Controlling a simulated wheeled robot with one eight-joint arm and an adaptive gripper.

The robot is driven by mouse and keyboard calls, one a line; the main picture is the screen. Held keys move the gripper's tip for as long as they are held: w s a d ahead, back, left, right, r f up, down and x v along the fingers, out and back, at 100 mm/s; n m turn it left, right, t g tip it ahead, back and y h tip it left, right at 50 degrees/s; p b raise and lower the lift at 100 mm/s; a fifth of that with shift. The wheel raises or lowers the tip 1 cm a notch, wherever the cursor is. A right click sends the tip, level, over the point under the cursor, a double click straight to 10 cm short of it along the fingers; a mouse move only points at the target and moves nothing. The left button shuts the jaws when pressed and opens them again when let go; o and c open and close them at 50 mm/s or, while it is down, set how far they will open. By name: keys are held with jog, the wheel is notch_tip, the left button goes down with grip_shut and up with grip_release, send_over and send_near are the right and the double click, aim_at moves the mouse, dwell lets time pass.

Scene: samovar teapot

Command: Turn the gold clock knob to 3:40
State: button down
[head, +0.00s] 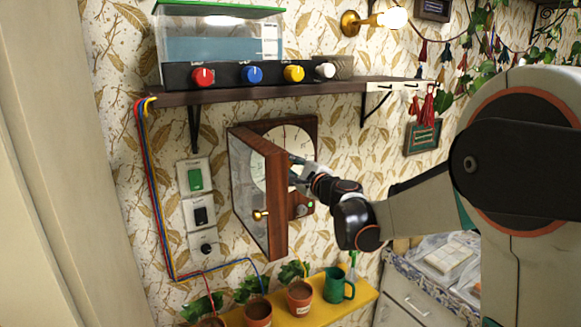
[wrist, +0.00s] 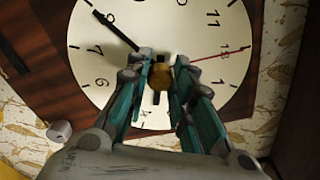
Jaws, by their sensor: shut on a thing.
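The clock (head: 309,130) is a wooden wall case with a white dial, and its hinged door (head: 277,200) stands open. In the wrist view the dial (wrist: 240,25) looks rotated. The gold clock knob (wrist: 161,78) is at its centre, between the fingertips of my gripper (wrist: 163,66), which is shut on it. A long black hand (wrist: 122,35) points to the upper left, near the 8. A shorter dark hand (wrist: 156,99) points down, near the 4, partly hidden. A thin red hand (wrist: 215,55) points right. In the head view the door partly hides the dial and my gripper (head: 296,164).
The open door, with a small brass knob (head: 260,215), stands just left of my gripper. Above is a shelf (head: 340,84) with a water tank (head: 220,50) and coloured knobs.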

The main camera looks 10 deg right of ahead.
dwell(0.3)
jog(key=c, duration=1.4)
grip_release()
jog(key=v, duration=1.2)
